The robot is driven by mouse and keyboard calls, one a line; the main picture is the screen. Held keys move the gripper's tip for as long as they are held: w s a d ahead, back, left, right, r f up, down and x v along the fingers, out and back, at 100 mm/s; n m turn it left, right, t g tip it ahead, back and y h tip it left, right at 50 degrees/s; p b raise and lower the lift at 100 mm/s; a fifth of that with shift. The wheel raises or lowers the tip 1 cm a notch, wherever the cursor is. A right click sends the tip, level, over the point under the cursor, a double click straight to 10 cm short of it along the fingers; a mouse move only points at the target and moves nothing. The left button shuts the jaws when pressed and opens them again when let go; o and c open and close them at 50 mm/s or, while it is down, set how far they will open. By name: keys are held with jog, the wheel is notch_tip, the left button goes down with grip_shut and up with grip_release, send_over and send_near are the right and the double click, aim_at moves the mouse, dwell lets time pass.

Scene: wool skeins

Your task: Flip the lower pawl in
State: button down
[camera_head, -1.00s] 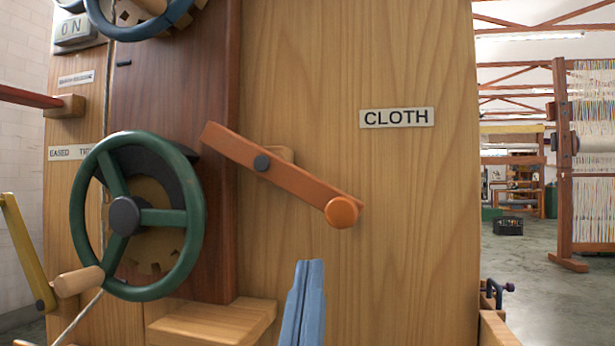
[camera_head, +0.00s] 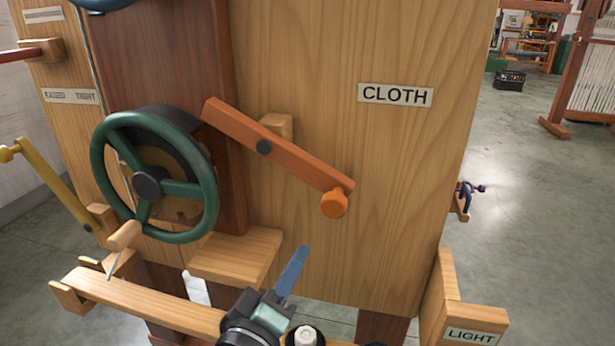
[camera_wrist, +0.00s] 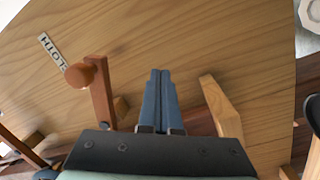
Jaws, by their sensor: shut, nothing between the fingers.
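An orange-brown lever (camera_head: 300,165) with a round orange knob (camera_head: 334,203) turns on a dark pin on the wooden panel. It slopes down to the right, and its upper left end stands beside the green handwheel (camera_head: 206,190). I take it for the lower pawl. Part of a toothed disc shows behind the wheel's spokes. My gripper (camera_head: 293,268) has its blue fingers together and empty, below and left of the knob in the head view. In the wrist view the closed fingers (camera_wrist: 160,98) point at the panel, right of the knob (camera_wrist: 80,75), apart from it.
A wooden block (camera_head: 238,255) juts out below the wheel, left of my fingers. The CLOTH label (camera_head: 395,95) is above right of the lever. A yellow lever (camera_head: 55,185) is at the left. A wooden bracket marked LIGHT (camera_head: 432,310) is at the lower right. The panel right of the knob is bare.

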jog(key=s+a+r+n+p, duration=0.2)
jog(key=s+n+p, duration=0.3)
jog(key=p, duration=0.6)
jog(key=s+a+r+n+p, duration=0.2)
jog(key=s+n+p, duration=0.3)
jog(key=n+p, duration=0.3)
jog(key=shift+s+a+r+t+p, duration=0.35)
jog(key=shift+a+p, duration=0.35)
jog(key=shift+p, duration=1.4)
jog(key=p, duration=0.2)
send_near(305, 176)
jog(key=w+d+f, duration=0.3)
jog(key=shift+s+d+r, duration=0.15)
jog(key=shift+s+d, duration=0.05)
jog(key=shift+d, duration=0.25)
jog(key=shift+r, duration=0.1)
jog(key=shift+s+d+r+n, duration=0.1)
jog(key=shift+d+r+n, duration=0.15)
jog(key=shift+n, duration=0.25)
